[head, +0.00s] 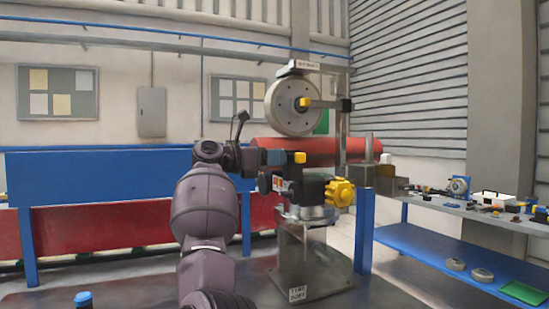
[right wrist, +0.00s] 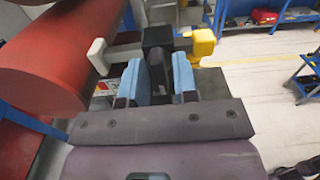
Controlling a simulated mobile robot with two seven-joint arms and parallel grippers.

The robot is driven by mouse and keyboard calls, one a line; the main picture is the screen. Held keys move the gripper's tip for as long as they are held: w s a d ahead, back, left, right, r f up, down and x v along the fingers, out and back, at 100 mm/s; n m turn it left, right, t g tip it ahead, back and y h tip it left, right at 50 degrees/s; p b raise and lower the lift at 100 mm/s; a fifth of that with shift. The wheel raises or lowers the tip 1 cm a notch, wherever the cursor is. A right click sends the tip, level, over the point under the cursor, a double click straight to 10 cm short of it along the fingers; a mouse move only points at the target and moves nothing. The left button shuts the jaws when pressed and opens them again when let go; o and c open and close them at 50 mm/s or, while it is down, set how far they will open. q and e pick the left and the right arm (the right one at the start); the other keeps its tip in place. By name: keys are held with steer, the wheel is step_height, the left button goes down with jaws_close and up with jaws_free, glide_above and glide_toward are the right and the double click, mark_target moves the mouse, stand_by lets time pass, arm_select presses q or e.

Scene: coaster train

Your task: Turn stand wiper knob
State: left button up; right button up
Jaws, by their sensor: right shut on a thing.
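My right gripper (head: 277,157) reaches in from the left at the machine stand (head: 304,255), in front of the red roller (head: 350,150). In the right wrist view its blue finger pads (right wrist: 158,80) are shut on a black knob-like part (right wrist: 157,38), partly hidden between them. A yellow end piece (right wrist: 203,43) sits just right of the fingers; it also shows beyond the gripper in the head view (head: 299,157). A yellow star-shaped handwheel (head: 340,192) is on the stand, lower right of the gripper. I cannot tell which part is the wiper knob. My left gripper is not in view.
A blue-framed bench (head: 440,207) with several small parts is at the right. A blue panel (head: 100,177) is behind at the left. The right wrist view shows open floor (right wrist: 260,75) at the right.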

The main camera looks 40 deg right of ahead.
steer(key=o, duration=0.6)
steer(key=shift+o, duration=0.2)
steer(key=shift+a, duration=0.1)
steer(key=b+v, duration=0.1)
steer(key=v, duration=0.9)
steer(key=shift+w+a, duration=0.2)
steer(key=shift+a, duration=0.1)
